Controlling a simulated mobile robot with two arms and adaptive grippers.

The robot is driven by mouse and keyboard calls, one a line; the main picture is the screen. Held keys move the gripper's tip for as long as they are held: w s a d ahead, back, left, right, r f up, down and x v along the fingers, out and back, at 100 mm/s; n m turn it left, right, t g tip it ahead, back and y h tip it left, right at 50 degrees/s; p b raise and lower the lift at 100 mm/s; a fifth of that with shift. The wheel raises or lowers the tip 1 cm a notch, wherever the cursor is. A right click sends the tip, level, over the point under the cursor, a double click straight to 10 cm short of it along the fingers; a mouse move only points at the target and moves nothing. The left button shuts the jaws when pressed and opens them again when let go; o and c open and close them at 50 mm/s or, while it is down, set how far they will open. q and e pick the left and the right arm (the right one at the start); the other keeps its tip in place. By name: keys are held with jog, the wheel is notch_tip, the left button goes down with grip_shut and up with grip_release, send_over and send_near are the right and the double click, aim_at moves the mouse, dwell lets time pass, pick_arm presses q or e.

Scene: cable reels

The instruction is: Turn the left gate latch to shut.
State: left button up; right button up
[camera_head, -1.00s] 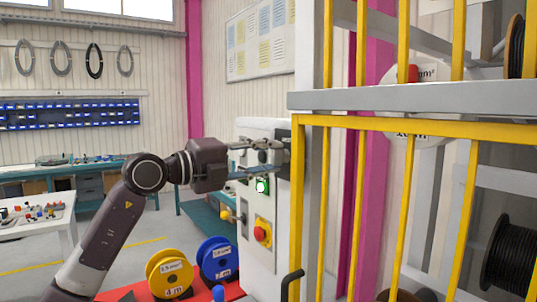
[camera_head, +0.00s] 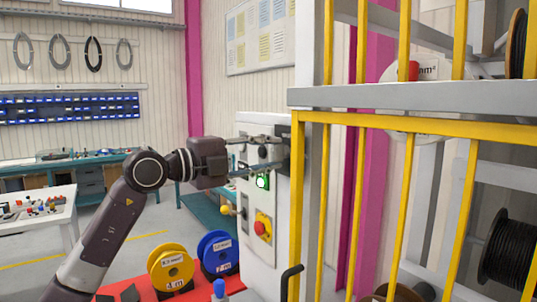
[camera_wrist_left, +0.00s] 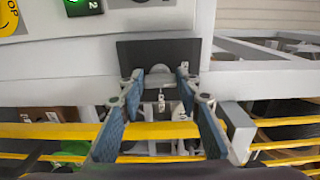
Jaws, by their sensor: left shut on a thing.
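My left gripper (camera_head: 279,154) reaches from the left to the dark latch plate (camera_head: 284,132) at the edge of the white panel, beside the yellow gate (camera_head: 400,122). In the left wrist view, its two blue-padded fingers (camera_wrist_left: 158,84) stand either side of a small grey latch handle (camera_wrist_left: 158,75) in front of the dark plate (camera_wrist_left: 158,48). The gripper is shut on this handle. The fingers partly hide the handle, so its exact turn is hard to tell. The yellow gate bars (camera_wrist_left: 60,131) run across below the plate there. My right gripper is not in view.
The white panel carries a lit green button (camera_head: 262,182) and a red stop button (camera_head: 260,228) just below my fingers. A yellow reel (camera_head: 171,270) and a blue reel (camera_head: 217,254) stand on a red surface below. A dark handle (camera_head: 290,282) sticks out lower on the gate.

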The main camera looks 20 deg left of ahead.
pick_arm(q)
jog(key=o, duration=1.2)
jog(key=shift+a, duration=0.1)
jog(key=shift+c, duration=0.2)
jog(key=v, duration=1.2)
